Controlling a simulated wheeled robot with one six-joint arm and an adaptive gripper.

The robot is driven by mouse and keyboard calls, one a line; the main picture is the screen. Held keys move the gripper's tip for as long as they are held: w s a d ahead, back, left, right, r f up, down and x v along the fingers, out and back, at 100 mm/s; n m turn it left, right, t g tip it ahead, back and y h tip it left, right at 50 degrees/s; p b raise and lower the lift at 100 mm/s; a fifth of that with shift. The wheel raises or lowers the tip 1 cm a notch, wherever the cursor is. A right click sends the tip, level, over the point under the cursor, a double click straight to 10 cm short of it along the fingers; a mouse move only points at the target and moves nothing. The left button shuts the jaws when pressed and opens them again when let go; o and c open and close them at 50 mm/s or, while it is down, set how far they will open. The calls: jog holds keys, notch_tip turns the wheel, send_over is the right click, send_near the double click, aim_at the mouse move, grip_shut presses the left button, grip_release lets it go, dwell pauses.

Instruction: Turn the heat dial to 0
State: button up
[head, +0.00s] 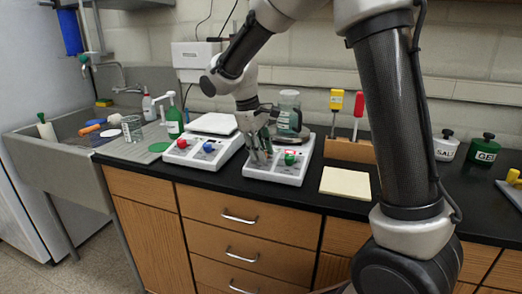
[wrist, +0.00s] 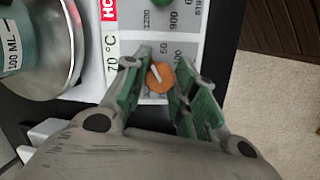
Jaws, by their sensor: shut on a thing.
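The hotplate (head: 278,175) stands on the black counter, with its front panel toward me. In the wrist view its printed panel (wrist: 124,52) shows a red "HOT" mark, "70 °C" and scale numbers. An orange dial (wrist: 161,84) with a white pointer sits beside the scale numbers. The pointer slants toward the upper left of that view. My gripper (wrist: 163,70) has its green-padded fingers on either side of the orange dial, shut on it. In the head view my gripper (head: 259,157) is over the panel's left part and hides the orange dial. A green knob (head: 290,159) is to its right.
A glass jar (head: 289,112) stands on the hotplate's top. A white device (head: 203,150) with red and blue knobs is to the left. A beige pad (head: 345,183) and a wooden rack (head: 349,150) with yellow and red-handled tools are to the right.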

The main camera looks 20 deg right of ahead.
dwell(0.3)
jog(key=o, duration=1)
jog(key=shift+r, duration=0.1)
jog(key=v, duration=1.2)
jog(key=shift+w, duration=0.1)
